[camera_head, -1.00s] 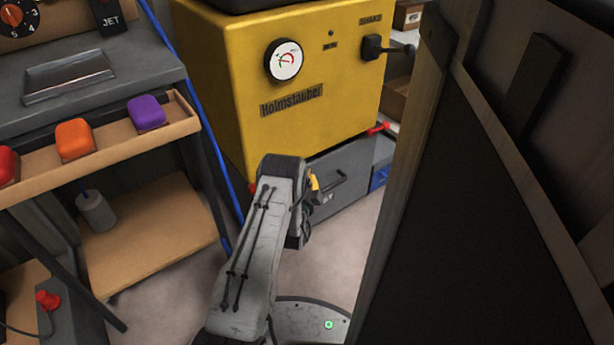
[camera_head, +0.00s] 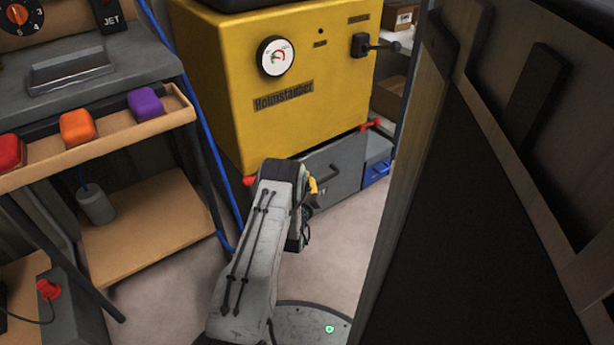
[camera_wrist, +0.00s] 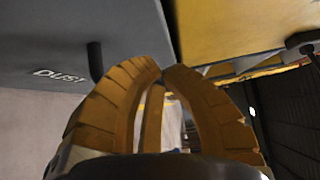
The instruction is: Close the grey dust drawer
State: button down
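The grey dust drawer (camera_head: 345,166) is low in the yellow machine, under a dark gap. How far it stands out is hard to tell. Its dark handle (camera_head: 327,180) is partly beside my arm. In the wrist view the grey front with the word DUST (camera_wrist: 60,76) fills the upper left, with the black handle (camera_wrist: 95,62) on it. My gripper (camera_wrist: 162,72) has yellow ribbed fingers with tips together and nothing seen between them. The tips appear just right of the handle; contact cannot be told. In the head view my arm mostly hides the gripper.
The yellow machine (camera_head: 300,95) has a gauge and a black lever. A blue box (camera_head: 377,170) is right of the drawer. A large dark panel (camera_head: 470,220) closes off the right side. A workbench (camera_head: 95,75) with coloured blocks stands left. Some floor (camera_head: 335,240) is clear.

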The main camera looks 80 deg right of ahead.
jog(key=a+p, duration=0.3)
jog(key=a, duration=0.5)
jog(key=shift+w+a, duration=0.35)
jog(key=shift+a, duration=0.1)
